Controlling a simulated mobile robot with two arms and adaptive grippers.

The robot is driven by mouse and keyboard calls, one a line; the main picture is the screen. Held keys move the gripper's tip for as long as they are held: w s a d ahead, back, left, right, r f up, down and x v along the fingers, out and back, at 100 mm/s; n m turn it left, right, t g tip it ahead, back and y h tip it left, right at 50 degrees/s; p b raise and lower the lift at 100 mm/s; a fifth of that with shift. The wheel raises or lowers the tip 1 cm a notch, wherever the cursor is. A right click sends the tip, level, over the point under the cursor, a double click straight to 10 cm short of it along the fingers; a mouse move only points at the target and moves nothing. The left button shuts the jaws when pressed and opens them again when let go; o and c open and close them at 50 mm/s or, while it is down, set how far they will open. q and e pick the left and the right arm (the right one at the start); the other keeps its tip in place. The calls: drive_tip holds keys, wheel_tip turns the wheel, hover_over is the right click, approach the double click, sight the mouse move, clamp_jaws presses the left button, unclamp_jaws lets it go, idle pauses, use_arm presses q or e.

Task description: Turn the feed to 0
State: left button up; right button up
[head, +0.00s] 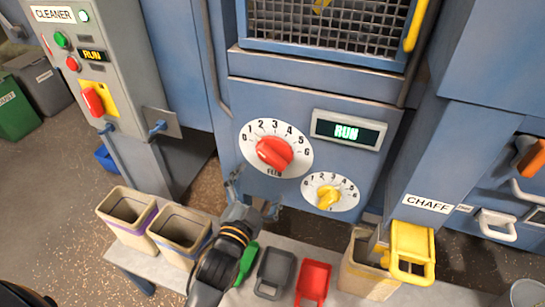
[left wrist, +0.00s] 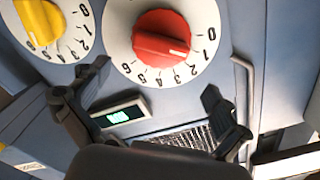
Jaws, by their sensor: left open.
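The feed dial is a white round plate (head: 302,152) numbered 0 to 6 with a red knob (head: 274,153) in its middle. In the left wrist view the red knob (left wrist: 160,38) is at the top centre. Its white mark seems to point between 1 and 2. My left gripper (head: 252,197) is below the dial in the head view, apart from the knob. In the left wrist view its two fingers (left wrist: 153,86) are spread and empty, with the knob beyond them. My right gripper is not in view.
A smaller dial with a yellow knob (head: 328,196) is right of the feed dial. Below stand beige bins (head: 184,236), a grey scoop (head: 274,272), a red scoop (head: 313,284) and a yellow chaff handle (head: 411,252).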

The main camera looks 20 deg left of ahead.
sight(271, 159)
use_arm(q)
drive_tip(key=w, duration=0.8)
drive_tip(key=shift+d, duration=0.2)
drive_tip(key=shift+w, duration=0.55)
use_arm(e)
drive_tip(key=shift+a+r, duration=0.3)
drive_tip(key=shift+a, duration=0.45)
use_arm(q)
drive_tip(key=c, duration=1)
drive_tip(key=shift+o, duration=0.2)
drive_tip(key=n+p, duration=0.3)
drive_tip(key=shift+a+r+n+p, duration=0.15)
drive_tip(key=shift+r+n+p, duration=0.15)
drive_tip(key=shift+n+p, duration=0.1)
drive_tip(key=shift+f+n, duration=0.15)
drive_tip(key=shift+n, duration=0.55)
drive_tip(key=shift+f, duration=0.1)
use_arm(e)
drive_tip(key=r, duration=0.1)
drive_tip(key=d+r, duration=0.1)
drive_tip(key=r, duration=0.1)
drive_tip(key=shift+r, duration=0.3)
